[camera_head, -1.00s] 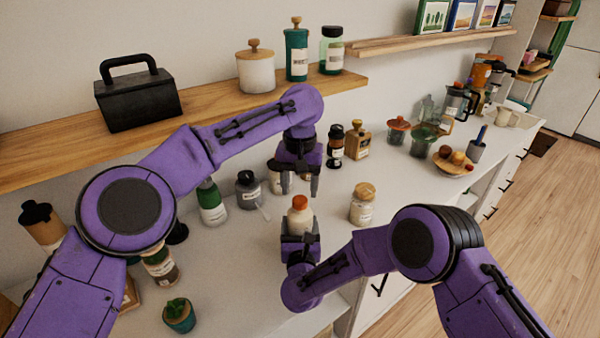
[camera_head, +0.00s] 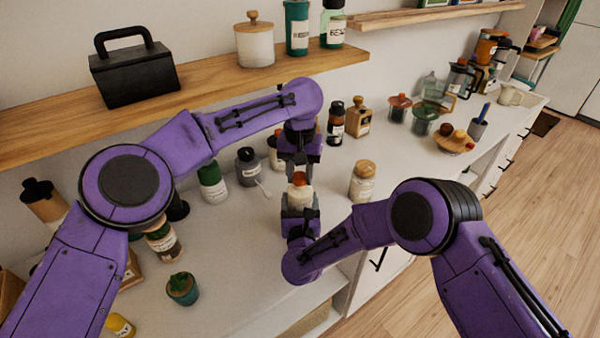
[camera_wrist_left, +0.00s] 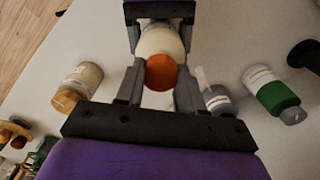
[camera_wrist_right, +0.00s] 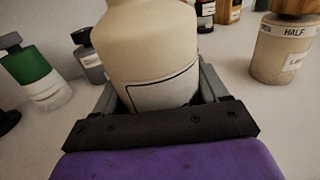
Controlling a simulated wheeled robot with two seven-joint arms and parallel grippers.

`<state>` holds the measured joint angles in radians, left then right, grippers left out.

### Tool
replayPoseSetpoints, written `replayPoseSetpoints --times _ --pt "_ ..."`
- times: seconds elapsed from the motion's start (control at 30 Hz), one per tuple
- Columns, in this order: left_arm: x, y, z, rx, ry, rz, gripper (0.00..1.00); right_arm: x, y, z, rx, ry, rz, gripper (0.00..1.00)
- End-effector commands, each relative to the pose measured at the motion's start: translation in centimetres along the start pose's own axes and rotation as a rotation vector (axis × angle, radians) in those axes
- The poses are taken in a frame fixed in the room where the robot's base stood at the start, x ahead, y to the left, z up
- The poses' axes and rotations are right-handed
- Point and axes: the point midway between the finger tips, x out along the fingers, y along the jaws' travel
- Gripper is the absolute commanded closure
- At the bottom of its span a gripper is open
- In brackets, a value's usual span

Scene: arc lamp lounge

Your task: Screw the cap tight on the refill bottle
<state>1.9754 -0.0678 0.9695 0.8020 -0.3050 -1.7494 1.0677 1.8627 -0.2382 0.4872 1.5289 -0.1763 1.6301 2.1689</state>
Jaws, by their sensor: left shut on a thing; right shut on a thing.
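The refill bottle (camera_head: 300,196) is a cream bottle with an orange cap (camera_head: 299,178), upright over the counter. My right gripper (camera_head: 300,213) is shut around the bottle's body; the right wrist view shows the bottle (camera_wrist_right: 150,50) between its fingers, its top out of frame. My left gripper (camera_head: 300,172) points down from above and is shut on the orange cap. In the left wrist view the cap (camera_wrist_left: 161,72) sits between the two fingers, above the bottle's shoulder. The cap's thread is hidden, so I cannot tell how tight it is.
A wooden-lidded jar (camera_head: 362,182) stands right of the bottle. A grey bottle (camera_head: 247,167) and a green-and-white bottle (camera_head: 212,184) stand to the left. A small potted plant (camera_head: 182,289) is at the front left. The wooden shelf (camera_head: 200,90) runs behind my left arm.

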Motion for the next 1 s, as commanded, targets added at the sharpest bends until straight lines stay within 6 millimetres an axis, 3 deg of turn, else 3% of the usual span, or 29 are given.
replayPoseSetpoints --times 0.17,0.5,0.6,0.67,0.8,0.83,0.9,1.0 --pt "-0.07 -0.01 -0.03 0.267 0.002 -0.005 0.99 0.01 -0.04 0.00 0.000 0.000 -0.001 1.00" --pt "0.03 0.11 0.08 1.302 0.000 -0.002 0.99 0.01 -0.05 0.00 0.001 0.000 -0.001 1.00" --pt "0.03 0.11 0.11 1.535 0.000 -0.002 0.99 0.01 -0.04 0.00 0.001 0.000 -0.001 1.00" --pt "0.04 0.11 0.12 1.614 0.000 -0.002 0.99 0.01 -0.04 0.00 0.001 0.000 -0.001 1.00" --pt "0.04 0.11 0.11 1.604 0.000 -0.002 0.99 0.01 -0.05 0.00 0.001 0.000 -0.001 1.00" --pt "0.04 0.11 0.11 1.604 0.000 -0.002 0.52 0.01 -0.05 0.00 0.001 0.000 -0.001 1.00" --pt "0.05 0.11 0.11 1.604 0.000 -0.001 0.37 0.01 -0.04 0.00 0.001 0.000 -0.001 1.00" --pt "0.06 0.13 0.12 1.603 0.000 -0.001 0.37 0.01 -0.04 0.00 0.000 0.000 -0.001 1.00"
